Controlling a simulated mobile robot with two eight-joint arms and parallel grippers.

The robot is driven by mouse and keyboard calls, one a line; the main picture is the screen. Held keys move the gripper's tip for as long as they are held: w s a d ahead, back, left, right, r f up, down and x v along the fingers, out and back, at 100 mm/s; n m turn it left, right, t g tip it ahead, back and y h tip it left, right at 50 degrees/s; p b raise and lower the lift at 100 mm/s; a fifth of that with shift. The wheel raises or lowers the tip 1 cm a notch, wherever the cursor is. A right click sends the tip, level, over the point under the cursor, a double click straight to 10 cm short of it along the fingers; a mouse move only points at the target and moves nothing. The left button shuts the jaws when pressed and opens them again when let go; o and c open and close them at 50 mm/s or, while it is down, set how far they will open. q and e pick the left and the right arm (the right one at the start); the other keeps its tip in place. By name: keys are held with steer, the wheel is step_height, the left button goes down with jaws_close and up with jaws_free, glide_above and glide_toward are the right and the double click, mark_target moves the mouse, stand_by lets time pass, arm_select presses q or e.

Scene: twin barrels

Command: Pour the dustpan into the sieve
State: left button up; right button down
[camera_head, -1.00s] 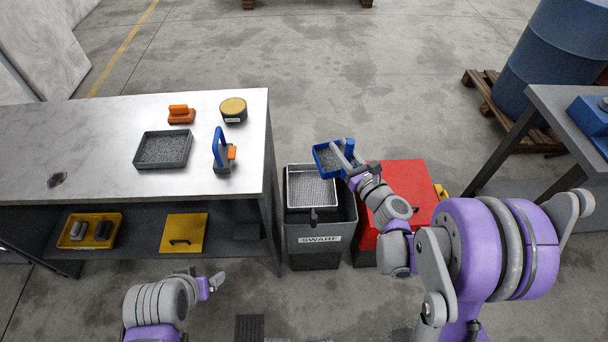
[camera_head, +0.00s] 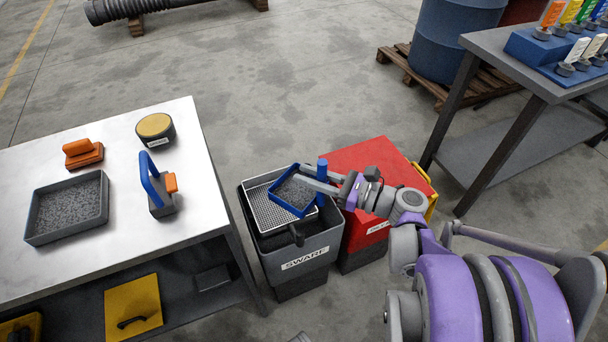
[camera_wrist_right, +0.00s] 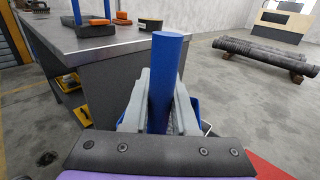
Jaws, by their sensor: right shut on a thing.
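The blue dustpan (camera_head: 292,193) holds grey swarf and is over the right part of the sieve. The sieve (camera_head: 263,208) is a light mesh tray with a dark handle, resting in the top of the grey SWARF bin (camera_head: 303,259). My right gripper (camera_head: 318,182) is shut on the dustpan's upright blue handle. In the right wrist view the blue handle (camera_wrist_right: 167,75) stands between the two fingers, and most of the pan is hidden behind them. The dustpan looks roughly level in the head view. My left gripper is out of view.
A red bin (camera_head: 368,155) stands right of the SWARF bin. The workbench (camera_head: 185,125) at left carries a grey tray (camera_head: 32,228) of swarf, an orange-handled block (camera_head: 83,153), a yellow-topped tin (camera_head: 154,128) and a blue-handled tool (camera_head: 153,185). Another table (camera_head: 515,60) stands at right.

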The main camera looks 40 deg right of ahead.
steer(key=shift+w+a+f+m+g+h+p, duration=0.1)
steer(key=shift+w+a+m+g+h+p, duration=0.15)
steer(key=shift+w+g+h+p, duration=0.6)
steer(key=shift+w+a+f+m+g+h+p, duration=0.15)
steer(key=shift+w+a+g+p, duration=0.25)
steer(key=shift+w+g+p, duration=1)
steer(key=shift+w+a+f+m+g+h+p, duration=0.1)
steer(key=shift+w+a+m+g+h+p, duration=0.15)
steer(key=shift+w+g+h+p, duration=0.6)
steer(key=shift+w+a+r+g+p, duration=0.15)
steer(key=shift+w+g+p, duration=0.25)
steer(key=shift+g, duration=0.3)
steer(key=shift+w+a+r+g+p, duration=0.1)
steer(key=shift+w+a+g+p, duration=0.1)
steer(key=shift+w+g, duration=0.4)
steer(key=w+a+f+g+h, duration=0.1)
steer(key=w+f+g+h, duration=0.1)
steer(key=w+g, duration=0.2)
steer(key=w+a+f+m+g+h, duration=0.1)
steer(key=w+f+g, duration=0.2)
steer(key=w+g, duration=0.2)
steer(key=shift+w+a+g+h+p, duration=0.15)
steer(key=shift+a+g+h+p, duration=0.25)
steer(key=shift+g, duration=0.7)
stand_by(1.3)
